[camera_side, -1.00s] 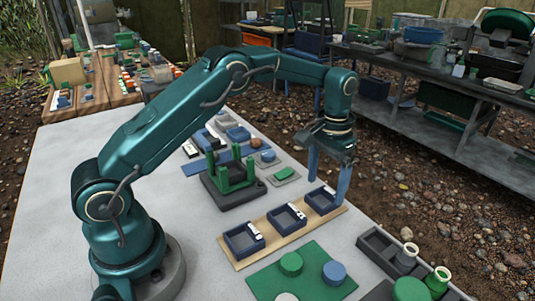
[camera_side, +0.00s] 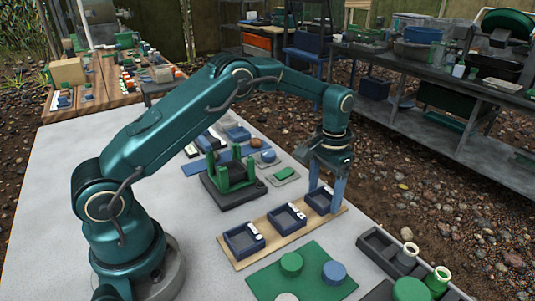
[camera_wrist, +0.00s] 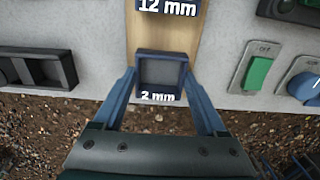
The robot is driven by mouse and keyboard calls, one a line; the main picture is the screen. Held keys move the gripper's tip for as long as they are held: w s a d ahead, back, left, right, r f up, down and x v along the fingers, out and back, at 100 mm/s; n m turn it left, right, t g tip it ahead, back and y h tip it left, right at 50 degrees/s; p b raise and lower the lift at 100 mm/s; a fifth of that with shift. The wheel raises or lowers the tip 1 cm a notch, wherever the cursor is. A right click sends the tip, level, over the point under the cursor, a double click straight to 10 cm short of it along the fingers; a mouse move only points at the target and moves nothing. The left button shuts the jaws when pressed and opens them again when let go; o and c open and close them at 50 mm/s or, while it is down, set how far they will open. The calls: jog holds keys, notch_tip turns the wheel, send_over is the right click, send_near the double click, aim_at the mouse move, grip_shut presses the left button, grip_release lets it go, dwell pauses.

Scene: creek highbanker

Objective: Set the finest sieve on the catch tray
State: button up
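Three square dark-blue sieves stand in a row on a wooden board (camera_side: 265,243). The far-end sieve (camera_side: 318,200) is labelled "2 mm" in the wrist view (camera_wrist: 160,73); the neighbouring label reads "12 mm" (camera_wrist: 168,7). My gripper (camera_side: 326,188) is at the far-end sieve, pointing down. In the wrist view its open fingers lie on the left and right of the 2 mm sieve, with narrow gaps. A black stand with green uprights (camera_side: 228,184) stands behind the board. I cannot tell for sure which thing is the catch tray.
A green mat (camera_side: 300,278) with round green and blue pieces lies in front of the board. A dark compartment tray (camera_side: 377,245) holding bottles stands at the right. A green switch plate (camera_side: 285,174) lies beyond the board. The grey table is bare at the left.

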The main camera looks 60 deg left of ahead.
jog(key=shift+c, duration=1.4)
jog(key=shift+w+d, duration=0.1)
jog(key=shift+r, duration=0.15)
notch_tip(320, 180, up, 7)
jog(key=shift+r, duration=0.1)
dwell(0.3)
